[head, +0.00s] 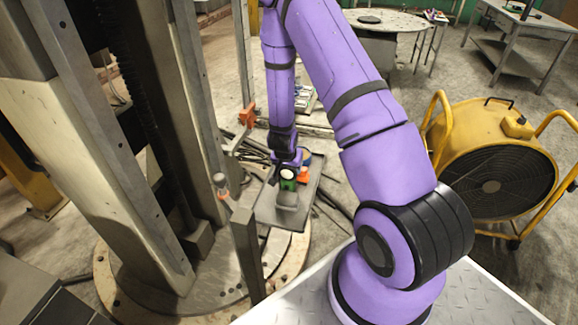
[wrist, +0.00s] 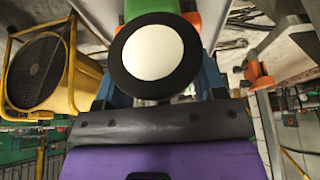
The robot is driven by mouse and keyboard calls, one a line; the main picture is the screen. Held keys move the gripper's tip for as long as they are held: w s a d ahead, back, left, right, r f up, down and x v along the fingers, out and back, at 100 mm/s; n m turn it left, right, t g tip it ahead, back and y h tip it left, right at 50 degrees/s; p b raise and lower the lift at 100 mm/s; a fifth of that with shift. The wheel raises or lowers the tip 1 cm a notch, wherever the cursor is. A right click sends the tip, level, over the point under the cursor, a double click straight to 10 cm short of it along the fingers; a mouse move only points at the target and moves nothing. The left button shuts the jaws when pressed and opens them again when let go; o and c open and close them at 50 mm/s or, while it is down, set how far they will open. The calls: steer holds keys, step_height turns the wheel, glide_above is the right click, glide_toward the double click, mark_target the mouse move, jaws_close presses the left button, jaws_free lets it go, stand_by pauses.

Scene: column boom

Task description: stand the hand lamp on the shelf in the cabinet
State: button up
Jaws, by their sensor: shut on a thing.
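The hand lamp (wrist: 153,53) fills the middle of the wrist view, with a round white lens in a black rim and some green behind it. In the head view the lamp (head: 288,184) is small and partly covered by my wrist. My gripper (head: 287,170) is shut on it, low at the end of my purple arm. Its blue fingers flank the lamp in the wrist view (wrist: 158,88). I cannot clearly make out a cabinet or its shelf in either view.
A grey metal plate (head: 270,214) lies below my gripper; I cannot tell the gap. A bottle (head: 220,181) and an orange clamp-like part (head: 247,116) are left of it. A yellow fan (head: 490,165) stands at right. Tables (head: 385,24) are behind.

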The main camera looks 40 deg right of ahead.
steer(key=o, duration=0.7)
steer(key=shift+c, duration=0.2)
steer(key=o, duration=0.4)
